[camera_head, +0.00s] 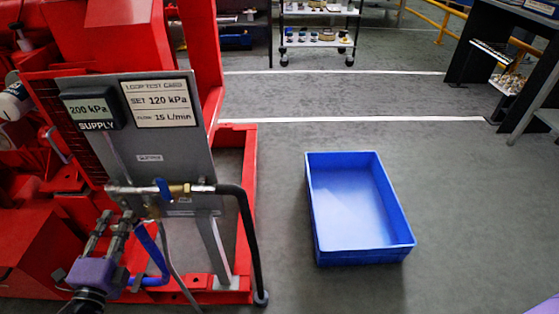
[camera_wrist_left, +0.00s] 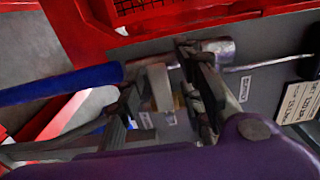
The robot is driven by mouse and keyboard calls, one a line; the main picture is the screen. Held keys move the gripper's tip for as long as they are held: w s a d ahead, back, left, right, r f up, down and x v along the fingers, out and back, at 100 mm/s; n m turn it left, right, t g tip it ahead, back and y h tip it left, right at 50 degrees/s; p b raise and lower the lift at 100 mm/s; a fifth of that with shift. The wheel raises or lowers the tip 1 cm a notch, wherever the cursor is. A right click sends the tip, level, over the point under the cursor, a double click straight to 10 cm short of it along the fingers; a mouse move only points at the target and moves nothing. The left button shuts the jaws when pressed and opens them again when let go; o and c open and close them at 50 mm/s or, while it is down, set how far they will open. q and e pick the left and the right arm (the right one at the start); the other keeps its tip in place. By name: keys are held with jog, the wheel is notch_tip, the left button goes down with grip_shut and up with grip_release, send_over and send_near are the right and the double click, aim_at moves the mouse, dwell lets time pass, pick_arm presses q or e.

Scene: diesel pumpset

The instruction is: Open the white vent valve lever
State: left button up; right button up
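A grey panel (camera_head: 165,145) on the red pumpset carries a pipe run with a blue lever (camera_head: 162,190) and a black hose (camera_head: 245,225). My left gripper (camera_head: 116,220) reaches up to the left end of this pipe run. In the left wrist view its two dark fingers (camera_wrist_left: 168,85) stand apart on either side of a small whitish piece (camera_wrist_left: 158,88), which may be the white vent valve lever. I see a gap beside it and cannot tell whether a finger touches it. In the head view no white lever can be made out; the gripper covers that spot. My right gripper is not in view.
A blue hose (camera_wrist_left: 60,84) and a silver pipe (camera_wrist_left: 218,50) run close to my left fingers. Gauge and text plates (camera_head: 157,102) sit higher on the panel. An empty blue crate (camera_head: 358,255) stands on the open floor to the right. A shelf cart (camera_head: 318,12) stands behind.

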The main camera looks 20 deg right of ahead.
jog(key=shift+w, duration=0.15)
pick_arm(q)
grip_shut()
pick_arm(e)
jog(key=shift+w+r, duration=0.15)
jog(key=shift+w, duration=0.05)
pick_arm(q)
jog(key=shift+f, duration=0.15)
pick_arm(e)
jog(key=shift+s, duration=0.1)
pick_arm(q)
jog(key=shift+f+n, duration=0.25)
jog(key=shift+n, duration=0.45)
jog(key=s+d+f+n+p, duration=0.2)
jog(key=d+f+n+p, duration=0.2)
jog(key=n, duration=1.2)
jog(key=shift+s+d+f+n+p, duration=0.2)
jog(key=shift+d+f+n+p, duration=0.15)
jog(key=shift+d+f, duration=0.7)
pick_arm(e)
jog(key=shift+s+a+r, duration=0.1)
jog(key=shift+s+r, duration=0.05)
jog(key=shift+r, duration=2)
pick_arm(q)
jog(key=shift+d, duration=0.1)
